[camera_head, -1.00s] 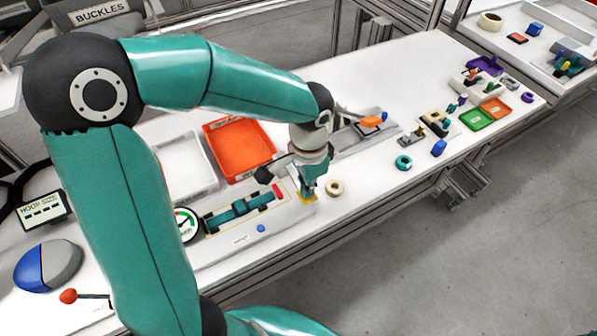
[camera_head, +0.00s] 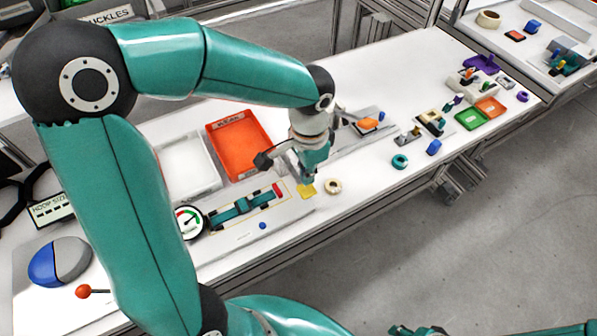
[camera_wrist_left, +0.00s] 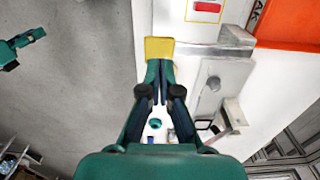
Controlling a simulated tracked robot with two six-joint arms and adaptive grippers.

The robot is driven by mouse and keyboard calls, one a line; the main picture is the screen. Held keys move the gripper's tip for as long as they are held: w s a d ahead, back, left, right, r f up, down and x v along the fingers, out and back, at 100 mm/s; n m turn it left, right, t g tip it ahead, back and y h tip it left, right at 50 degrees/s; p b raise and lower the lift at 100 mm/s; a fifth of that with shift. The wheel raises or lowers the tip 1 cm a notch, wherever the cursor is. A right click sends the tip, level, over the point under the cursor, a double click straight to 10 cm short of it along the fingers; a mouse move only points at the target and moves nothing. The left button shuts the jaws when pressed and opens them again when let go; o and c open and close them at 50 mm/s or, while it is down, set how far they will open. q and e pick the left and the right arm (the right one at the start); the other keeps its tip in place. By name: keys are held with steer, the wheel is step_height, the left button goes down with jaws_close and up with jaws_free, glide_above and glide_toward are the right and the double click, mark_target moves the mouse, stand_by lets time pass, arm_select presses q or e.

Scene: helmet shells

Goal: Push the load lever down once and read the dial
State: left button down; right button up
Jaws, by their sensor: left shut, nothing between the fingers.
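The load lever is a grey bar with a yellow pad (camera_head: 306,191) at its end, beside the test fixture. In the left wrist view the yellow pad (camera_wrist_left: 159,48) lies just beyond the fingertips. My left gripper (camera_head: 306,180) is shut and empty, fingers pointing down above the pad; I cannot tell whether they touch it. Its fingers also show in the left wrist view (camera_wrist_left: 160,75). The round dial (camera_head: 189,221) with green and red arcs is at the fixture's left end; its needle is too small to read surely. A teal part (camera_head: 415,330) at the bottom edge may be my right gripper.
A teal strap with a red end (camera_head: 240,207) lies in the fixture. An orange tray (camera_head: 238,143) and a white tray (camera_head: 187,167) stand behind it. A cream ring (camera_head: 333,186) lies right of the pad. A red-knobbed lever (camera_head: 83,291) is at front left.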

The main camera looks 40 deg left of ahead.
arm_select(q)
steer(key=shift+r+p, duration=0.9)
steer(key=shift+r, duration=0.45)
arm_select(e)
steer(key=shift+r, duration=1.05)
